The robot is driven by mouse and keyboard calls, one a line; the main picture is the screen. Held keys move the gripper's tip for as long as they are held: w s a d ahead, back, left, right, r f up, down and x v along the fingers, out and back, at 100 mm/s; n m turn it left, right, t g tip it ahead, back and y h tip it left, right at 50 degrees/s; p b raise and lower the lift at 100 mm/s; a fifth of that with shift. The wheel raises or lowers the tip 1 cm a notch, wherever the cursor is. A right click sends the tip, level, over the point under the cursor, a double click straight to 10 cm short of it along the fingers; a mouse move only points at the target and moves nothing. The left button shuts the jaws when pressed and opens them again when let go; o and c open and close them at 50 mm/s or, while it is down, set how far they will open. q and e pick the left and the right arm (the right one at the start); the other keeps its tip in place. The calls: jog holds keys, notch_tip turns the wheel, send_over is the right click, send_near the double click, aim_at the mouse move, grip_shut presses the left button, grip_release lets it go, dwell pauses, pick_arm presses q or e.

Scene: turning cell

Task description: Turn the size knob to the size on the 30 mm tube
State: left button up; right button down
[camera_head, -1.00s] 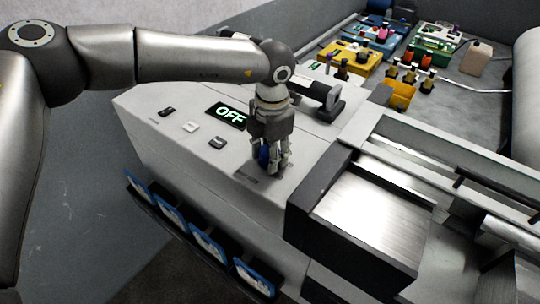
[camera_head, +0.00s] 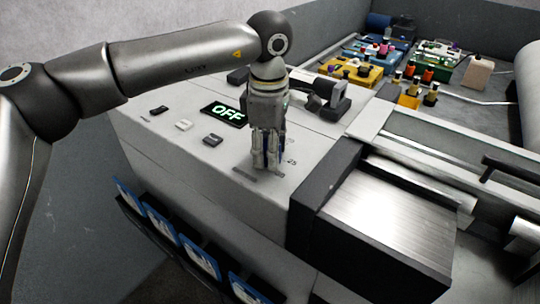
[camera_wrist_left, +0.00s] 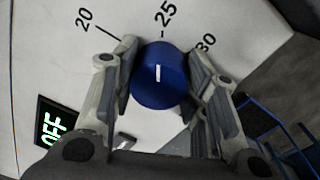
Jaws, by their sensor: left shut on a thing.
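The blue size knob (camera_wrist_left: 160,88) sits on the white machine panel, with a white pointer line on its face. In the left wrist view the line points up at about the 25 mark (camera_wrist_left: 166,13); the 20 mark (camera_wrist_left: 84,19) is to the left and the 30 mark (camera_wrist_left: 206,41) to the right. My left gripper (camera_head: 267,166) points down onto the panel, its fingers shut around the knob. In the head view the fingers mostly hide the knob. I cannot pick out the 30 mm tube. My right gripper is in neither view.
A display (camera_head: 226,114) reading OFF and small switches (camera_head: 184,125) lie left of the gripper. A dark-sided block with a metal top (camera_head: 385,215) stands close on the right. Colored trays with small items (camera_head: 362,72) stand at the back right. Blue-framed bins (camera_head: 200,258) hang in front.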

pick_arm(q)
jog(key=m+b, duration=0.1)
jog(key=m, duration=0.2)
jog(key=shift+w, duration=0.1)
jog(key=m, duration=0.2)
jog(key=shift+r+m+b, duration=0.1)
jog(key=shift+m+b, duration=0.2)
jog(key=m, duration=0.3)
jog(key=shift+m+h, duration=0.3)
jog(key=shift+r+m, duration=0.1)
jog(key=shift+m, duration=1.6)
jog(key=o, duration=0.9)
jog(key=shift+o, duration=0.7)
notch_tip(320, 180, up, 12)
jog(key=shift+a, duration=0.25)
